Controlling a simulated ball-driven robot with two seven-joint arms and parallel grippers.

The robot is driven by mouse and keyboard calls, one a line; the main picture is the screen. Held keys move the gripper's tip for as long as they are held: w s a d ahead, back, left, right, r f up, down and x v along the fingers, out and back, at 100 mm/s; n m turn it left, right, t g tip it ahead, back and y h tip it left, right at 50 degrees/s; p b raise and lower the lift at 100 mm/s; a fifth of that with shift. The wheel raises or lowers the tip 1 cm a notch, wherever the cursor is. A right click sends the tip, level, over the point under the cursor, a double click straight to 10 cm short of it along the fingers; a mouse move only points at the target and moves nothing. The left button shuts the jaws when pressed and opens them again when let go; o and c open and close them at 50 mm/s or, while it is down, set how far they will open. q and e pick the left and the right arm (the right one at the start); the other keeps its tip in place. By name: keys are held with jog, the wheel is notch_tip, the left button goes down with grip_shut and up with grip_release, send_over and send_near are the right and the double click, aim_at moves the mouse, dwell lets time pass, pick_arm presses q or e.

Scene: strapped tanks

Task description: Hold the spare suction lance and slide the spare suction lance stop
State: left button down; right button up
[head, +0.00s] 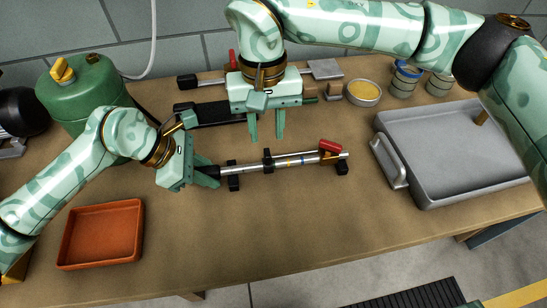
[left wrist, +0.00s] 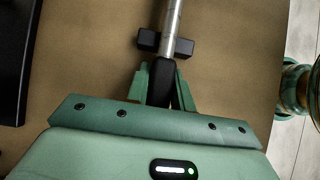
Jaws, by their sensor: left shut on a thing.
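The spare suction lance (head: 292,161) is a silver tube with a black grip at its left end and a red lever at its right end. It lies across two black rests in the middle of the bench. A black collar, seemingly the stop (head: 267,158), sits around the tube left of its middle. My left gripper (head: 214,175) is shut on the lance's black grip (left wrist: 162,82), which shows between the fingers in the left wrist view. My right gripper (head: 266,138) points down, open and empty, above and behind the tube near the collar.
An orange tray (head: 100,234) stands front left and a grey tray (head: 450,150) at right. A green tank (head: 88,92) is back left. A similar lance with a red lever (head: 232,60) lies behind my right gripper. A bowl (head: 363,93) and jars are at the back. The front middle is clear.

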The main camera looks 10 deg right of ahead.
aim_at(269, 152)
jog(key=shift+s+f, duration=0.2)
jog(key=shift+f, duration=1.55)
jog(key=shift+s+f, duration=0.15)
jog(key=shift+f, duration=1.55)
grip_shut()
jog(key=shift+d, duration=1.45)
jog(key=shift+o, duration=1.3)
grip_release()
jog(key=shift+r, duration=0.1)
